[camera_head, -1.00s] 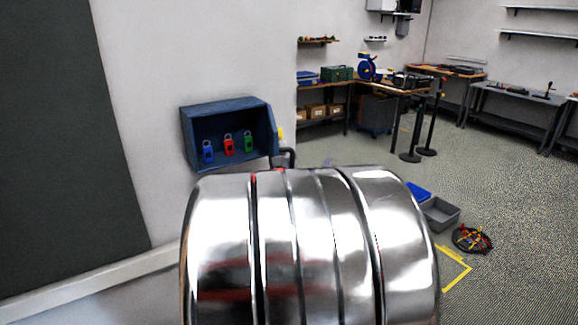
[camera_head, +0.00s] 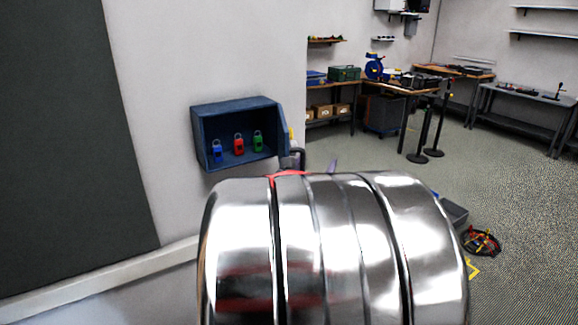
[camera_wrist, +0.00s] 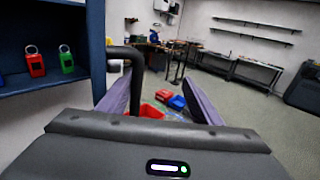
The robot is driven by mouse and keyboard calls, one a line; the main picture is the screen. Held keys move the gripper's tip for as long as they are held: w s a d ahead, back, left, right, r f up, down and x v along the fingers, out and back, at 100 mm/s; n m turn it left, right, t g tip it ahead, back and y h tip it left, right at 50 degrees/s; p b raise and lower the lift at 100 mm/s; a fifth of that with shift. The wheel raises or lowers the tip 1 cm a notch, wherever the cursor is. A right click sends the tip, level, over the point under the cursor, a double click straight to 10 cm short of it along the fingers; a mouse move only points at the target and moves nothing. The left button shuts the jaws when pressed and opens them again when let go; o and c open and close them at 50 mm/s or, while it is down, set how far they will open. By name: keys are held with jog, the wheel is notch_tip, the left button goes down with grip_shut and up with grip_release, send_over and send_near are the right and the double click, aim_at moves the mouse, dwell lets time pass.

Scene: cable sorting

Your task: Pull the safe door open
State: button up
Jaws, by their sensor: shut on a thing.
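The blue safe (camera_head: 204,139) is on the wall, left of centre in the head view. Its front stands open and shows a blue, a red and a green padlock inside. Its door (camera_head: 282,130) stands out at the safe's right side, seen nearly edge-on. In the wrist view the door (camera_wrist: 97,45) is an upright blue panel at left. A black bent handle (camera_wrist: 128,53) sticks out from it and drops down between my fingers. In the head view my arm hides most of the gripper.
The red padlock (camera_wrist: 36,63) and green padlock (camera_wrist: 67,60) show at left in the wrist view. Red bins (camera_wrist: 152,110) and a blue bin (camera_wrist: 177,102) lie on the floor beyond my fingers. A cable coil (camera_head: 481,241) lies at right. Floor between here and the benches is mostly clear.

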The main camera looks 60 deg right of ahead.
jog(key=shift+o, duration=0.9)
jog(key=shift+s+r, duration=0.15)
jog(key=shift+r, duration=0.1)
jog(key=shift+w, duration=0.55)
jog(key=c, duration=0.7)
jog(key=shift+c, duration=0.2)
